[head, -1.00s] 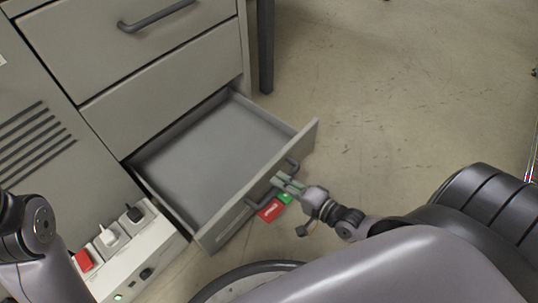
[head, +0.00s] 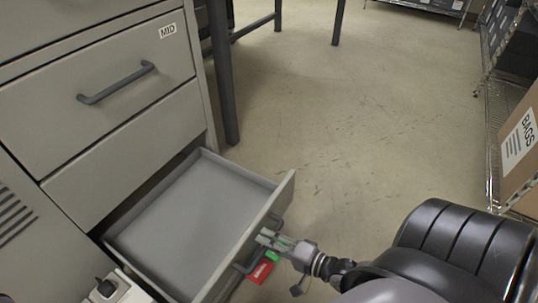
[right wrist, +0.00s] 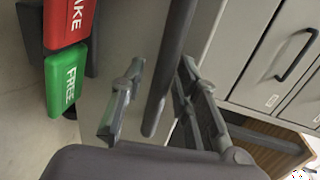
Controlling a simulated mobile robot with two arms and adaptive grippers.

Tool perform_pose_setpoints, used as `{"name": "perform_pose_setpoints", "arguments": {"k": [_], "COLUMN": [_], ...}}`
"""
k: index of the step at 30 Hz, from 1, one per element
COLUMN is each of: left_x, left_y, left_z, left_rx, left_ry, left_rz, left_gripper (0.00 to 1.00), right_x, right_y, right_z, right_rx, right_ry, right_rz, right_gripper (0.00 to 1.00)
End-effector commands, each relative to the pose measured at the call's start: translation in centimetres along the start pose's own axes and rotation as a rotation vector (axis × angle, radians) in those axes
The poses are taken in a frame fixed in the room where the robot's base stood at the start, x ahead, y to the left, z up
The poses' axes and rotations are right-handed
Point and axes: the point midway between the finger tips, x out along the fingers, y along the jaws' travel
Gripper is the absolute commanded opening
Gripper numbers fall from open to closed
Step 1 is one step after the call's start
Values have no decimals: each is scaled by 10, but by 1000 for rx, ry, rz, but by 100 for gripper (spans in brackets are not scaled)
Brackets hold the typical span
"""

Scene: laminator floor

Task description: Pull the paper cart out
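A low grey tray-like unit (head: 180,228) stands pulled partly out from under the cabinet, open at the top; I take it for the paper cart. Its front carries a dark bar handle (head: 245,266). A red tag (head: 259,273) and a green tag (head: 272,256) sit by the front's lower part; the right wrist view reads "FREE" on green (right wrist: 67,82) and part of a word on red (right wrist: 69,20). My right gripper (head: 266,238) is at the handle. In the right wrist view its fingers (right wrist: 160,105) stand apart, with the handle bar (right wrist: 168,65) between them. My left gripper is out of view.
The grey cabinet (head: 110,150) has a drawer marked "MID" above. A white socket box (head: 120,292) is at the lower left. Dark table legs (head: 222,75) stand behind. A wire shelf with a "BAGS" box (head: 520,150) is at the right. The floor (head: 350,130) between is clear.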

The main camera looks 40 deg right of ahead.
Motion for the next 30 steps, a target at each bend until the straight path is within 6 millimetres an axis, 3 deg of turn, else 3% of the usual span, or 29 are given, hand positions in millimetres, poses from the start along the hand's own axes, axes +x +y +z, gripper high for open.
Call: {"name": "perform_pose_setpoints", "arguments": {"k": [10,14,24,30], "left_x": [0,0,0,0], "left_y": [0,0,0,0], "left_z": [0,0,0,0], "left_rx": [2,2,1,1], "left_ry": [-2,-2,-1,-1], "left_rz": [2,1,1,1], "left_gripper": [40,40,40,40], "right_x": [0,-10,-80,-110], "right_y": [-1,0,1,0], "right_z": [0,0,1,0], "right_rx": [0,0,0,0], "right_ry": [1,0,-2,0], "right_rz": [-2,0,5,1], "right_gripper": [35,35,35,35]}}
